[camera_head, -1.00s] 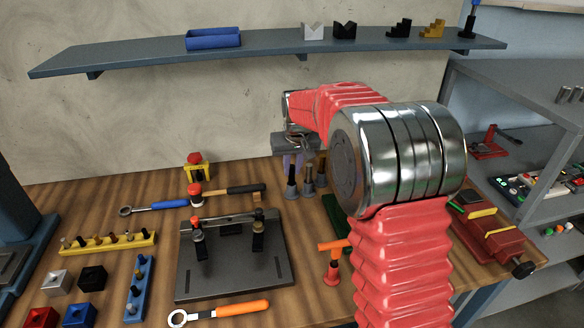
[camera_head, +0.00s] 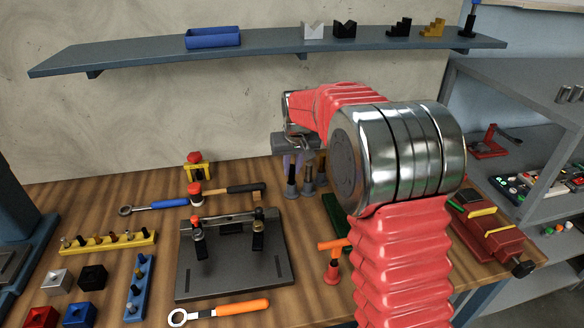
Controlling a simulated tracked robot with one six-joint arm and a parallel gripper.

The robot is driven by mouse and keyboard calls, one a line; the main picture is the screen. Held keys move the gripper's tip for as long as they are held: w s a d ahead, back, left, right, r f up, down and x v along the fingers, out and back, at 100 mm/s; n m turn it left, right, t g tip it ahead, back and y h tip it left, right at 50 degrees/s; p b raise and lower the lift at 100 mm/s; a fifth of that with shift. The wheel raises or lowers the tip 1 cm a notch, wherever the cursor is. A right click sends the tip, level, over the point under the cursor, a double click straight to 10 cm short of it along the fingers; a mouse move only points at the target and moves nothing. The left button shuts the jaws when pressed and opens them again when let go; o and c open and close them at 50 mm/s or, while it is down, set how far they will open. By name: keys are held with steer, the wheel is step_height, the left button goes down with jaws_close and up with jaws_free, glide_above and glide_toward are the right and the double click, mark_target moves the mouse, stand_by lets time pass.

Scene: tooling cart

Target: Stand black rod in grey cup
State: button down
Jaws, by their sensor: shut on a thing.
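My gripper (camera_head: 295,160) points down at the back of the bench, shut on a dark upright rod (camera_head: 291,174), which looks like the black rod. Its lower end is at a small grey cup (camera_head: 291,191); I cannot tell whether it is inside the cup or in front of or behind it. Two similar grey holders stand close to the right, one (camera_head: 307,186) with a dark upright piece and one (camera_head: 321,178) partly behind my arm. The fingertips are small and partly hidden by the wrist.
A dark fixture plate (camera_head: 260,277) with clamps lies in front. A hammer (camera_head: 235,190) and a blue-handled wrench (camera_head: 165,205) lie to the left. An orange-handled tool (camera_head: 333,262) stands to the right. A shelf (camera_head: 270,53) runs above along the wall.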

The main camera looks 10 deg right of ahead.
steer(key=c, duration=1.6)
jaws_free()
steer(key=shift+o, duration=0.4)
steer(key=o, duration=0.3)
steer(key=shift+o, duration=0.2)
steer(key=shift+r, duration=0.2)
steer(key=shift+r, duration=2.8)
steer(key=shift+r, duration=0.1)
